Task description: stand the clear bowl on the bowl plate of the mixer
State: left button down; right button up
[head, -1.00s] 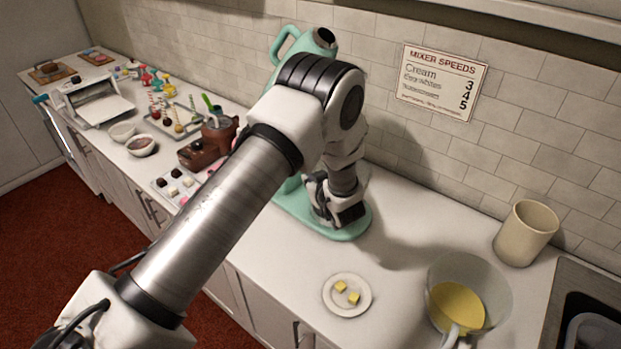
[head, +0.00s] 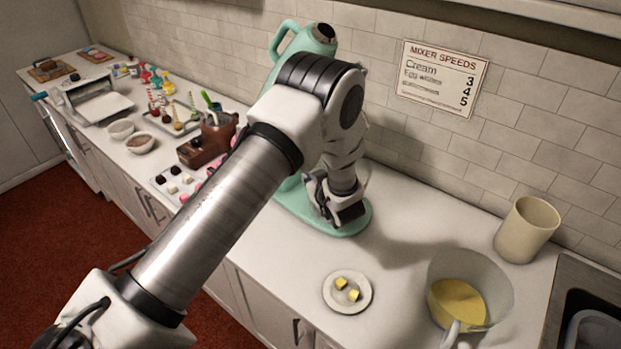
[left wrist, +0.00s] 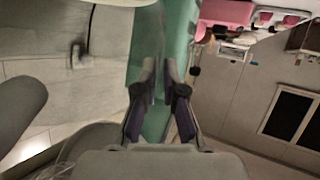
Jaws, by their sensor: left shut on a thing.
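The teal mixer (head: 290,50) stands against the tiled wall, and its base (head: 298,208) spreads out below my left arm. My left gripper (head: 345,218) points down over the right part of that base. In the left wrist view the fingers (left wrist: 163,88) are close together in front of the teal base.
A see-through bowl of yellow mix (head: 458,300) stands at the right, near a beige canister (head: 527,229). A small plate (head: 329,298) with yellow cubes lies in front. A brown machine (head: 203,151) and sweets crowd the left. Counter between mixer and canister is clear.

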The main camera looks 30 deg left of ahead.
pick_arm(q)
jog(key=shift+f, duration=0.1)
jog(key=c, duration=1.3)
grip_release()
jog(key=shift+o, duration=0.5)
jog(key=shift+s, duration=0.1)
jog(key=v, duration=1.2)
jog(key=shift+a, duration=0.1)
